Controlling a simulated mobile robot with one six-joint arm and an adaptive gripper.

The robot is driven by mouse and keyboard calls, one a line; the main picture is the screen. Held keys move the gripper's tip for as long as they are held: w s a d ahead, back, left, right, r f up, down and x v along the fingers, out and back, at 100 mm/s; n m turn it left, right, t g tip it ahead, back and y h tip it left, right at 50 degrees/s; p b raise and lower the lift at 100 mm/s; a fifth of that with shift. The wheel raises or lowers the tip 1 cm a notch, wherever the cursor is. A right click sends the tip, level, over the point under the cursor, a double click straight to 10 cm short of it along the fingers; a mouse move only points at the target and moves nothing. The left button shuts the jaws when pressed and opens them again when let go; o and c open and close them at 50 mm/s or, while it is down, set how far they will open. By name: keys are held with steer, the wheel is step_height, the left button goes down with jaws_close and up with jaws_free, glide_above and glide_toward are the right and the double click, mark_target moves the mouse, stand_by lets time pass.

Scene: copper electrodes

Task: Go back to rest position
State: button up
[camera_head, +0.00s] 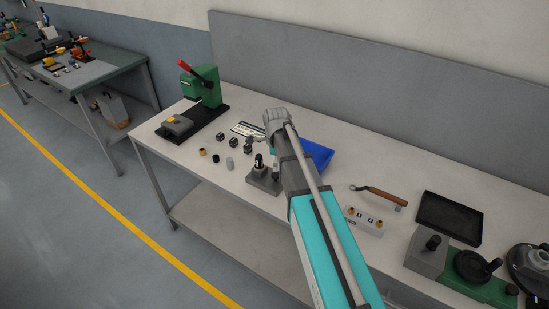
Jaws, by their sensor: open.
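My teal and grey arm reaches in from the bottom, over the front edge of the workbench (185,185), to a grey wrist above the middle of the table. My gripper (256,147) is small, partly hidden by the wrist, and open. No held thing shows in it. Just below it stands a grey fixture (264,183) with a black-topped upright post. Several small dark grey blocks (220,138) lie to its left, with small cylinders (230,163) in front of them.
A green press (205,88) with a red handle stands at the back left. A blue bin (317,154) is partly behind my arm. A wooden-handled tool (382,196), a black tray (450,217) and a green-based machine (480,285) are right. A grey panel (400,110) backs the bench.

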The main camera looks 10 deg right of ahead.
steer(key=shift+s+n, duration=0.8)
steer(key=shift+s, duration=0.05)
steer(key=s+n, duration=1.6)
steer(key=n, duration=0.3)
steer(key=shift+s+n, duration=0.25)
steer(key=shift+n, duration=0.15)
